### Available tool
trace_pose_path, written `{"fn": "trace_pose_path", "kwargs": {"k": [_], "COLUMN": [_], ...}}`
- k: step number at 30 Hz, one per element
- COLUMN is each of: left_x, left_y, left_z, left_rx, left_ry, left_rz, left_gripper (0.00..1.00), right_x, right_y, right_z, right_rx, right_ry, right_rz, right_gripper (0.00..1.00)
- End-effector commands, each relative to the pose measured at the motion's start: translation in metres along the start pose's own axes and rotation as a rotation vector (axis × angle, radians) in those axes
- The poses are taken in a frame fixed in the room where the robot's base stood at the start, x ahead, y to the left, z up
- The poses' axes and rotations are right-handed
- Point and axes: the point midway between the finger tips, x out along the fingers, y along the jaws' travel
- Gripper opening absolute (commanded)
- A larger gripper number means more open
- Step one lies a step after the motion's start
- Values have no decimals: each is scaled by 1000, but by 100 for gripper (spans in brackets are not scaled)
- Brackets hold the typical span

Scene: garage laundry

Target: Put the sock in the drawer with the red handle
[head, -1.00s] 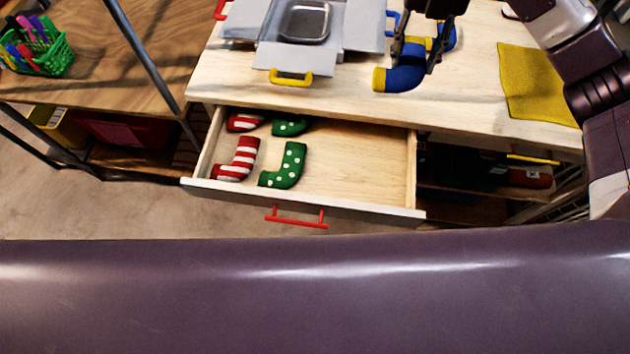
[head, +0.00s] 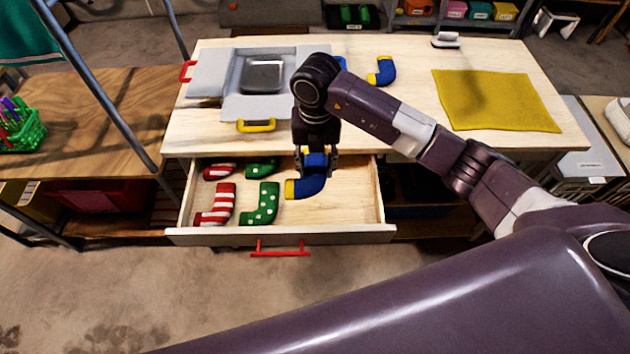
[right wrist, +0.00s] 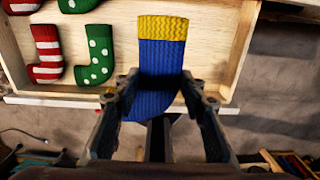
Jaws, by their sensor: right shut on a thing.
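The drawer with the red handle (head: 280,254) is pulled open below the worktable; its bare floor (head: 355,205) shows on the right. My right gripper (head: 316,168) is shut on a blue sock with a yellow cuff (head: 308,187) over the right-middle part of the drawer. In the right wrist view, the fingers (right wrist: 158,92) sit either side of the sock (right wrist: 160,62), cuff pointing up the picture. Its height above the drawer floor is hard to tell. A second blue sock (head: 383,72) lies on the tabletop. My left gripper is not in view.
Red-striped socks (head: 217,203) and green dotted socks (head: 261,203) lie in the drawer's left half. A metal post (head: 95,85) stands at left.

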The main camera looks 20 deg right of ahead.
Motion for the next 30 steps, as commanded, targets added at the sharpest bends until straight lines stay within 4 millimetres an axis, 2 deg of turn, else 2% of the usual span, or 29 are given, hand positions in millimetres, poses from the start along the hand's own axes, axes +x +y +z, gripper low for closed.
{"fn": "trace_pose_path", "kwargs": {"k": [3,10,17,30], "left_x": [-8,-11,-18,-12], "left_y": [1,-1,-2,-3], "left_z": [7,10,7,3], "left_rx": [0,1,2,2], "left_ry": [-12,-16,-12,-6], "left_rz": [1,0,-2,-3], "left_gripper": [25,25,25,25], "right_x": [21,43,75,84], "right_y": [0,0,0,0], "right_z": [-1,0,0,1], "right_rx": [1,0,1,0], "right_ry": [3,2,2,-1], "right_rz": [0,0,-1,1], "right_gripper": [16,16,16,16]}}
